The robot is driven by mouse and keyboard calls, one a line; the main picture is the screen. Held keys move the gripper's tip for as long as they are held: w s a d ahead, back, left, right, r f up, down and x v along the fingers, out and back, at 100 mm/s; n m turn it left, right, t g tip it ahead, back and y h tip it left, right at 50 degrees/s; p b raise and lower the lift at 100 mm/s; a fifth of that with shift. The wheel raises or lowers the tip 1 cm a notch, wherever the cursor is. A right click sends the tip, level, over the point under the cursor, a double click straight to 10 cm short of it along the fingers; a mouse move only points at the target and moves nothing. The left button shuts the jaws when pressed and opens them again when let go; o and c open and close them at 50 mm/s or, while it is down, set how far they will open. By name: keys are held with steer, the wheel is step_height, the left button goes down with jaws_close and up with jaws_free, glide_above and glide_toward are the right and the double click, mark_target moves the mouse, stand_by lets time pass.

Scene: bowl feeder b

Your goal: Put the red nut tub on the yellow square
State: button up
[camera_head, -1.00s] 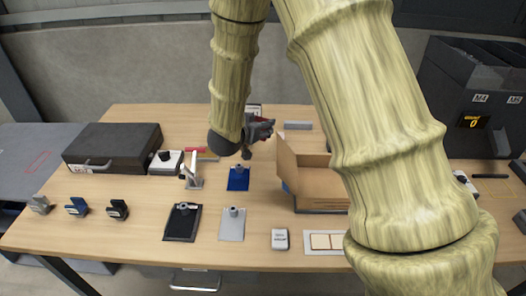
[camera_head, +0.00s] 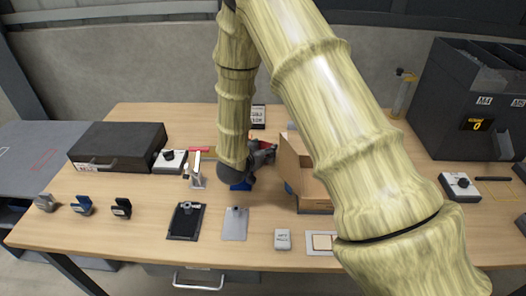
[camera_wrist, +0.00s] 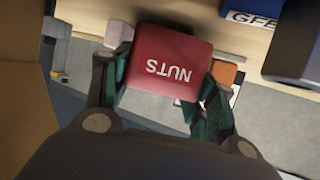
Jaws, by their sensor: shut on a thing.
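The red tub (camera_wrist: 168,62), lettered NUTS, is in the wrist view, with the lettering upside down. My gripper (camera_wrist: 166,80) is shut on it, with one dark green finger on each side. In the head view my gripper (camera_head: 263,154) is above the table, just left of the open cardboard box. The tub cannot be made out there. A thin yellow outline (camera_head: 499,189) lies on the table at the far right and looks like the yellow square. Nothing is seen standing inside it.
A cardboard box (camera_head: 307,190) stands right of my gripper, partly behind my arm. A dark bin unit (camera_head: 450,125) stands at the back right, and a white control box (camera_head: 459,186) is left of the yellow outline. A black case (camera_head: 115,145) is at the left.

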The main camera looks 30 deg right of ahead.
steer(key=shift+f, duration=0.5)
steer(key=shift+f, duration=0.2)
steer(key=o, duration=1.1)
steer(key=shift+r, duration=0.15)
